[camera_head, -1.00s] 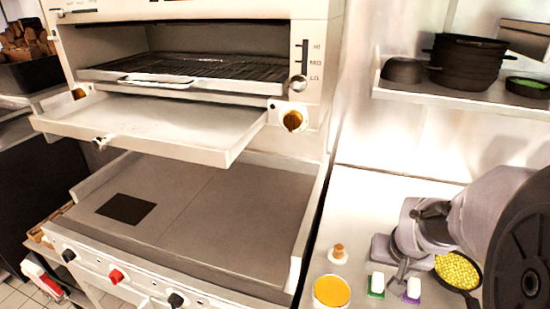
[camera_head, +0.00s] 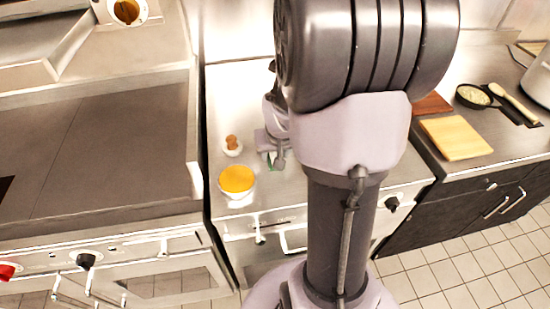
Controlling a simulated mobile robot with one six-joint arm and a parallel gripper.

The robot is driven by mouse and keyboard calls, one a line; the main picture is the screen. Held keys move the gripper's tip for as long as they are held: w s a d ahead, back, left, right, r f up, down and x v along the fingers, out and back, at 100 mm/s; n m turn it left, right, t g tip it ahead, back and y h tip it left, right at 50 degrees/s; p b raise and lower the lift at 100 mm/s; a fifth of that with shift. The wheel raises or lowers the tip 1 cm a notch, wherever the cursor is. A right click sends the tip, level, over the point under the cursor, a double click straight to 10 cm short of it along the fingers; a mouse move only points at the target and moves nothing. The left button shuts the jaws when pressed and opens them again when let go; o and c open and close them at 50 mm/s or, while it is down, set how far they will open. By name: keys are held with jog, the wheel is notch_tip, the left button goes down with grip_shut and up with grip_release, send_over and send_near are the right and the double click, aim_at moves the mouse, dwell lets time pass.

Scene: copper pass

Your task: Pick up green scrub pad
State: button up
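A small green item (camera_head: 272,164), which looks like the green scrub pad, shows as a sliver on the steel counter in the head view. My gripper (camera_head: 277,158) is right over or beside it, pointing down. The gripper and my arm hide most of the item. I cannot tell whether the fingers touch it or how far apart they are.
A bowl with orange contents (camera_head: 237,181) and a brown item in a white cup (camera_head: 232,146) stand left of my gripper. The griddle (camera_head: 110,140) is farther left. A yellow board (camera_head: 455,138), a small pan (camera_head: 473,96) and a wooden spoon (camera_head: 514,102) lie at right.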

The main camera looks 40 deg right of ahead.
jog(key=c, duration=0.8)
jog(key=shift+r, duration=0.3)
notch_tip(320, 180, up, 4)
jog(key=p, duration=0.2)
jog(key=shift+f+p, duration=0.15)
jog(key=shift+p, duration=0.15)
jog(key=s+a+b, duration=0.1)
jog(key=s+a, duration=0.1)
jog(key=a, duration=0.2)
jog(key=s+a+b, duration=0.1)
jog(key=a, duration=0.4)
jog(key=s+a+b, duration=0.1)
jog(key=s+a, duration=0.1)
jog(key=a, duration=0.3)
jog(key=shift+s+a, duration=0.25)
jog(key=shift+s, duration=0.05)
jog(key=shift+s+a+r, duration=0.1)
jog(key=shift+a+r, duration=0.1)
jog(key=shift+r, duration=0.2)
